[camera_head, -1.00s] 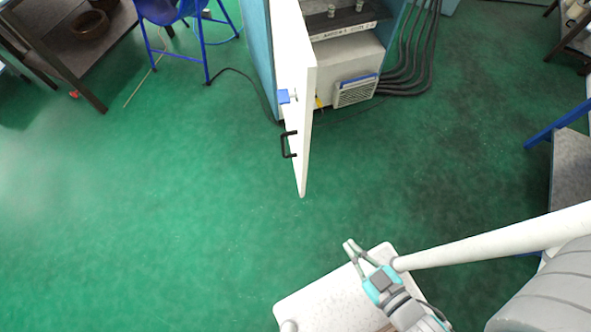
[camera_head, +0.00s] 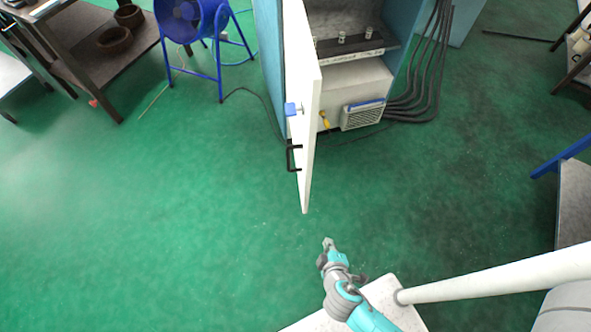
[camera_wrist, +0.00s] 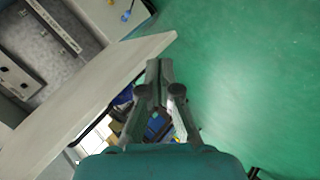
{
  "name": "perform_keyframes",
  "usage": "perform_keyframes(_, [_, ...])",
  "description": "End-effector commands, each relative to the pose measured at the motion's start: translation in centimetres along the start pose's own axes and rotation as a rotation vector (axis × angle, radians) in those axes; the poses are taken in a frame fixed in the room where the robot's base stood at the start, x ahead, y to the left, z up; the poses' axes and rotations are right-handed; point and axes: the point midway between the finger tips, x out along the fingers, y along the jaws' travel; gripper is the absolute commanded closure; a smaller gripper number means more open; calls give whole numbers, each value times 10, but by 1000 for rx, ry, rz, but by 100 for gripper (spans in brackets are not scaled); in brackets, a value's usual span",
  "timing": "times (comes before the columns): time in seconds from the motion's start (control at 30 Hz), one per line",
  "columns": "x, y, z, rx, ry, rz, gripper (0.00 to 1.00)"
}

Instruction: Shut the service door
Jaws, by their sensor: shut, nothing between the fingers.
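The white service door (camera_head: 311,140) stands wide open, swung out from the cabinet toward me, its edge facing me. A black pull handle (camera_head: 292,156) and a blue latch (camera_head: 292,109) are on its left face. My gripper (camera_head: 328,242) is shut and empty, in front of the door's near end and slightly to its right in the head view. In the wrist view the door (camera_wrist: 95,105) runs diagonally on the left, and my gripper (camera_wrist: 163,75) is close to its end. I cannot tell whether they touch.
The cabinet (camera_head: 350,75) is open behind the door, with a vent box (camera_head: 362,115) low inside. Thick black cables (camera_head: 425,70) run down its right side. A blue fan (camera_head: 190,22) and a dark workbench (camera_head: 95,50) stand at the back left. Green floor is clear on both sides.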

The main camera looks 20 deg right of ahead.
Motion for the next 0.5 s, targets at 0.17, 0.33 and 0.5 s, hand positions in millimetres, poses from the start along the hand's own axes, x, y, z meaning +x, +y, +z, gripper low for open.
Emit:
perform_keyframes(0.17, [37,18,-38,-120,-116,139,100])
perform_keyframes(0.33, [51,40,-84,-194,-228,298,100])
perform_keyframes(0.5, [44,61,-142,-222,-329,476,100])
